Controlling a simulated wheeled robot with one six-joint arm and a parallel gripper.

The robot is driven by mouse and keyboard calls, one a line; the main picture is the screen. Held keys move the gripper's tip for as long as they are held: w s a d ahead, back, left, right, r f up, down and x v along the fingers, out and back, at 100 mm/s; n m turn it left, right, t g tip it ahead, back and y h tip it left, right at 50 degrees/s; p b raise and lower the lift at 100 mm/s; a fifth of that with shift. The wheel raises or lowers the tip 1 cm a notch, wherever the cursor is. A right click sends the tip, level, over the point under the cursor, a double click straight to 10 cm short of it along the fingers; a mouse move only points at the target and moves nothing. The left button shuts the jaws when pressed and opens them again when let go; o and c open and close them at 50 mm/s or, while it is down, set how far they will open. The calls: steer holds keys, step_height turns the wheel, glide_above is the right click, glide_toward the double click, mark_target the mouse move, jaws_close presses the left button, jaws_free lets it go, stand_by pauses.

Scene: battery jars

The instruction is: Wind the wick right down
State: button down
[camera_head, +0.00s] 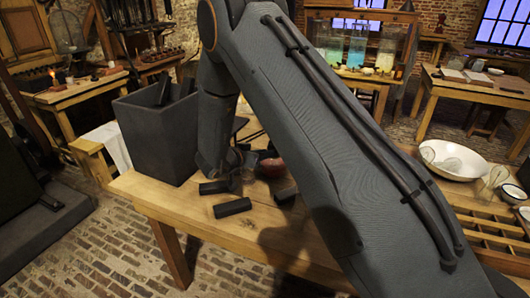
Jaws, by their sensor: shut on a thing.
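My arm comes down at the left end of the wooden table (195,215), beside the dark box. My gripper (232,176) is low over the tabletop at the end of the wrist, small and dark in this view. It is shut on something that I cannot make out. A patch of clear glass shows close around it, too small to name. No wick or winding knob can be told apart here; my wrist and arm hide much of that spot.
A dark square box (152,135) stands left of my wrist. Black cylinders (232,208) lie in front of my gripper, and a reddish bowl (271,166) is to its right. A white basin (455,160) and a divided wooden tray (490,232) are at the right.

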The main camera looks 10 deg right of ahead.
stand_by(0.4)
steer(key=c, duration=1.7)
jaws_free()
steer(key=shift+o, duration=0.2)
steer(key=b+v, duration=0.1)
steer(key=v, duration=0.6)
steer(key=shift+s+a+r+b, duration=0.15)
steer(key=shift+a+r+b, duration=0.05)
steer(key=shift+a+b, duration=0.15)
